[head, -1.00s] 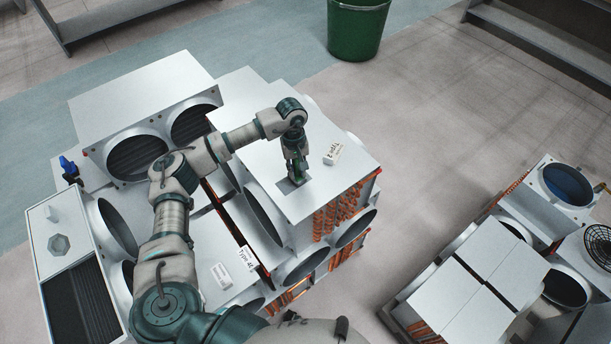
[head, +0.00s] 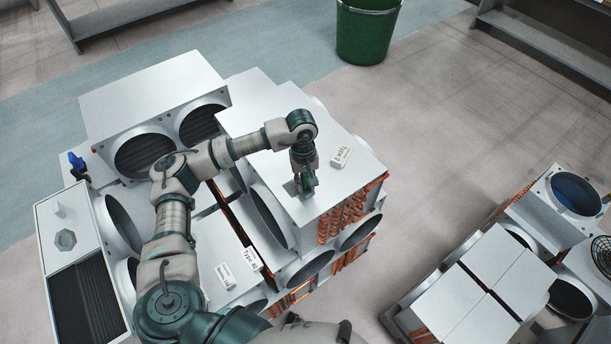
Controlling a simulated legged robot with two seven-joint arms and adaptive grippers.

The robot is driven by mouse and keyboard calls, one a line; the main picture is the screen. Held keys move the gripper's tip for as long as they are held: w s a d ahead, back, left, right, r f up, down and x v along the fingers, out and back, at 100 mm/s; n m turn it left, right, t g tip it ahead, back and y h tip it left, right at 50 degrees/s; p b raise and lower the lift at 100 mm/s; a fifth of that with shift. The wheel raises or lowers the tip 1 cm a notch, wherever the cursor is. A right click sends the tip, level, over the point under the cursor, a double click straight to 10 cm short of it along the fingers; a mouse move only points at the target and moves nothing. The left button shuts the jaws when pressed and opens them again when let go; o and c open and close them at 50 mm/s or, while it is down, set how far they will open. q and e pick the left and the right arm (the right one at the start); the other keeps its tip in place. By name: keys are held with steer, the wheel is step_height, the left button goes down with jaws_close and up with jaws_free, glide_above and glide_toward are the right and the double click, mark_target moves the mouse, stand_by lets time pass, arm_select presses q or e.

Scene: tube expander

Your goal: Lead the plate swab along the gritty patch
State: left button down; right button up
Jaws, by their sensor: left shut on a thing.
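My left gripper (head: 305,188) points down at the pale top plate (head: 338,193) of the tall unit, close to its near left edge. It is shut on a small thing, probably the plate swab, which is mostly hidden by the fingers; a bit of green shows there. A small greyish patch (head: 292,188), perhaps the gritty patch, shows just left of the fingertips, partly covered by the gripper. I cannot tell whether the swab touches the plate. My right gripper is not in view.
A small white lettered block (head: 341,158) lies on the same plate, right of the gripper. Labelled blocks (head: 226,275) lie on the lower unit. A green bin (head: 366,32) stands behind, and more units (head: 480,290) stand at the right across open floor.

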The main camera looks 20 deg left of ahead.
arm_select(q)
steer(key=shift+w+a+f, duration=0.1)
steer(key=shift+a+f, duration=0.15)
steer(key=shift+a, duration=0.2)
steer(key=shift+a+f, duration=0.1)
steer(key=shift+f, duration=0.25)
steer(key=shift+a+f, duration=0.15)
steer(key=shift+f, duration=0.15)
steer(key=shift+d, duration=0.45)
steer(key=shift+d+f+b, duration=0.1)
steer(key=shift+f+b, duration=0.05)
steer(key=shift+b, duration=0.15)
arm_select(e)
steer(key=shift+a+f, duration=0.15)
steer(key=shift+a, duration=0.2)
arm_select(q)
steer(key=shift+a, duration=0.25)
